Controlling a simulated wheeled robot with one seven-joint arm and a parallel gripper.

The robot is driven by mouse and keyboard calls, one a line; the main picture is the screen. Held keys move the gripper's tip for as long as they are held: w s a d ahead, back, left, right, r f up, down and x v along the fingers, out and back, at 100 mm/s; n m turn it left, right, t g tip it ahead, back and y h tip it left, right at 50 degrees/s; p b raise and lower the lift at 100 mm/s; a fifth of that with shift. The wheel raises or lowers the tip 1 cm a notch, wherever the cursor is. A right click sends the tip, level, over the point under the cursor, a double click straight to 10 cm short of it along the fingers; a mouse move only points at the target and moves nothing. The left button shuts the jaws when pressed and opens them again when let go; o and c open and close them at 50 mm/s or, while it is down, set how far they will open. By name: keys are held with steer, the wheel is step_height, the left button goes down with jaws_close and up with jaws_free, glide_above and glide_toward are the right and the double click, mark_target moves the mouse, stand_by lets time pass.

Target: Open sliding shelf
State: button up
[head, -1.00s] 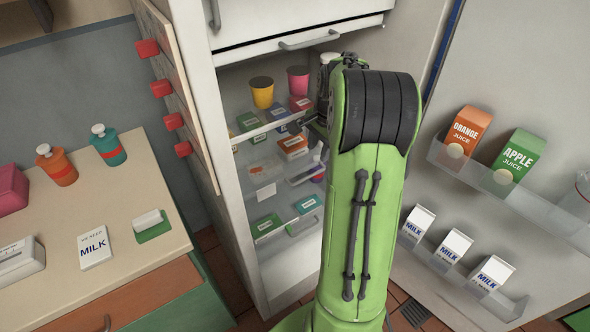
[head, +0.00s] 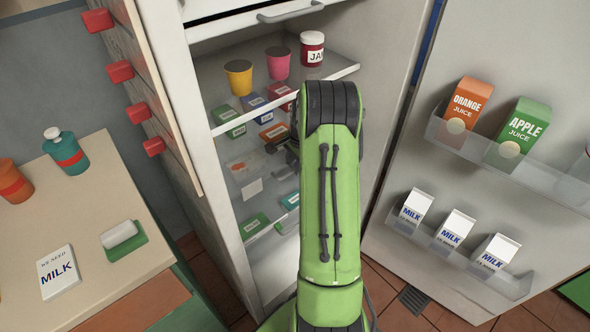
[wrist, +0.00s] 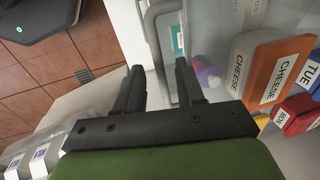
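The open fridge shows in the head view, with an upper glass shelf (head: 335,78) holding cups and a jam jar. Lower shelves hold labelled boxes, with a small white tag (head: 252,188) on the front of one. My gripper (head: 278,145) is at the shelf fronts, mostly hidden behind my green arm. In the wrist view my gripper (wrist: 160,82) is open, its two dark fingers apart. A pale grey looped handle (wrist: 150,30) runs down toward the gap between the fingertips. I cannot tell whether the fingers touch it.
An orange cheese box (wrist: 275,72) is close right of the fingers. The open fridge door at right carries juice cartons (head: 466,104) and milk cartons (head: 453,230). A counter (head: 100,195) stands at left. Tiled floor lies below.

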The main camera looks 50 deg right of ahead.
steer(key=shift+w+f, duration=0.1)
steer(key=shift+f, duration=0.45)
jaws_close()
